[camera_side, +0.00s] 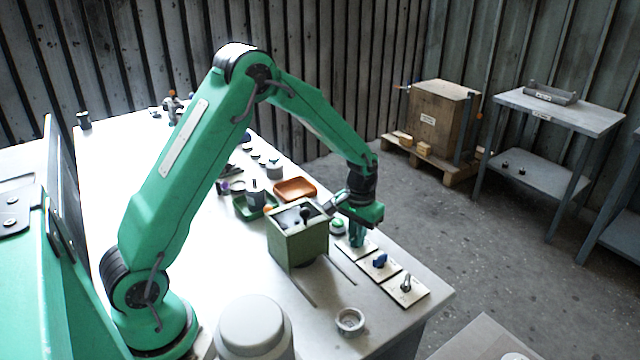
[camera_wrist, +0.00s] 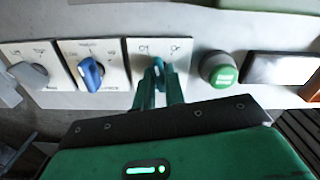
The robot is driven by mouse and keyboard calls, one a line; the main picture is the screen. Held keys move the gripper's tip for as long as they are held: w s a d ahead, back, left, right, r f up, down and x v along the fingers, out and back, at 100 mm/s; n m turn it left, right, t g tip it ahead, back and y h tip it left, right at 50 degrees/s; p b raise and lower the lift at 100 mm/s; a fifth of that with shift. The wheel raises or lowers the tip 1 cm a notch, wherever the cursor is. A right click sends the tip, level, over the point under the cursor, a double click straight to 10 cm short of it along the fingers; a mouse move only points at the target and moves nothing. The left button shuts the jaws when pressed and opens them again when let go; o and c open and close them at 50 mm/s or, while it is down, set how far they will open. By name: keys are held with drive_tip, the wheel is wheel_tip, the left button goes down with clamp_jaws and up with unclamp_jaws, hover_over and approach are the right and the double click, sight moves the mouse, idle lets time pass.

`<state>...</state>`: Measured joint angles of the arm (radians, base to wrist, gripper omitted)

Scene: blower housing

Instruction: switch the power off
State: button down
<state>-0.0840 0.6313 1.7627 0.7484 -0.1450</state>
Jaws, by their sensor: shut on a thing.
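My gripper (camera_wrist: 160,76) is shut on a small switch handle (camera_wrist: 158,64) that stands on a pale plate (camera_wrist: 135,72) with two small marks at its top. The fingers hide most of the handle, so I cannot tell its exact position. In the side view my gripper (camera_side: 357,238) reaches down onto this plate at the table's right edge. Beside it are a plate with a blue knob (camera_wrist: 91,73), also in the side view (camera_side: 380,261), and a plate with a grey lever (camera_wrist: 30,75), also in the side view (camera_side: 406,284).
A green round button (camera_wrist: 219,69) sits just right of the gripped switch in the wrist view. A green box (camera_side: 298,242) with a dark knob on top stands close to my gripper. An orange tray (camera_side: 295,188) lies behind it. A grey ring (camera_side: 350,321) lies near the front edge.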

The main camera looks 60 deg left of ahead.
drive_tip(key=shift+n, duration=0.3)
drive_tip(key=shift+r+n, duration=0.1)
drive_tip(key=shift+n, duration=1.8)
drive_tip(key=c, duration=1.6)
unclamp_jaws()
drive_tip(key=shift+o, duration=0.2)
drive_tip(key=shift+r, duration=2.95)
